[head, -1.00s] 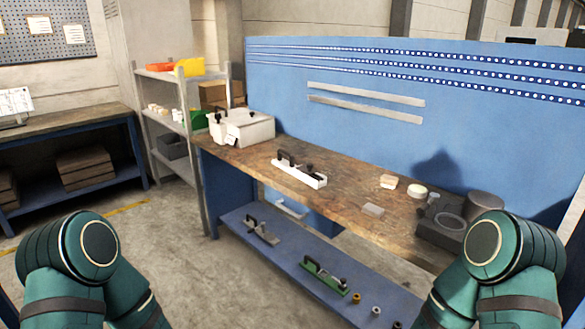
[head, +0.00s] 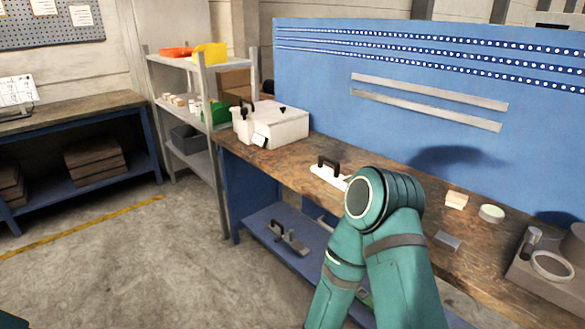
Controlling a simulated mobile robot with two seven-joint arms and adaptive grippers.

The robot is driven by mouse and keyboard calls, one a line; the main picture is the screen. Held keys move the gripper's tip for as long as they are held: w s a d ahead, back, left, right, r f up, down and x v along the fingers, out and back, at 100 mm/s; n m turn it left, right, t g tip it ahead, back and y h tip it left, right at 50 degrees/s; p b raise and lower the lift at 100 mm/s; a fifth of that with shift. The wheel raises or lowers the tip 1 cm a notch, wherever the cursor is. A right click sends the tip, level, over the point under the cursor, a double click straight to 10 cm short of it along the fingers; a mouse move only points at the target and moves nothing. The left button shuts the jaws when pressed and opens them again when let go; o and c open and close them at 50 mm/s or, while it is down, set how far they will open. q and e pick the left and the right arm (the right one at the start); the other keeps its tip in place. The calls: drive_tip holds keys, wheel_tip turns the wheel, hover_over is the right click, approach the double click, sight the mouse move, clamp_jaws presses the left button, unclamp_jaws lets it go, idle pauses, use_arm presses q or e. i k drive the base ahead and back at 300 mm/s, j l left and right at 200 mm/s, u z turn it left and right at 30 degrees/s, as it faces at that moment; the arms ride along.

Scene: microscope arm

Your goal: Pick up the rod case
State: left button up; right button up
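A white, box-shaped case (head: 270,124) with a black handle and dark knobs stands on the left end of the wooden workbench (head: 300,165). A flat white piece with a black handle (head: 322,171) lies on the bench to its right, partly hidden behind my teal arm. I cannot tell for certain which of the two is the rod case. Neither of my grippers is in view. My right arm, bent, covers the middle of the bench. Only a bit of teal shows at the bottom left corner.
A metal shelf (head: 188,140) with bins stands left of the bench. A lower blue shelf holds a handled piece (head: 288,239). The floor at left is clear.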

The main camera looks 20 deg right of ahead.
sight(334, 177)
drive_tip(key=i+j+z, duration=0.2)
drive_tip(key=i, duration=0.15)
drive_tip(key=i+z, duration=0.2)
drive_tip(key=i, duration=0.2)
drive_tip(key=i+j+z, duration=0.4)
drive_tip(key=z, duration=0.2)
drive_tip(key=i+j+z, duration=0.2)
drive_tip(key=z, duration=0.2)
drive_tip(key=i+j+z, duration=0.2)
drive_tip(key=z, duration=0.15)
drive_tip(key=j, duration=0.1)
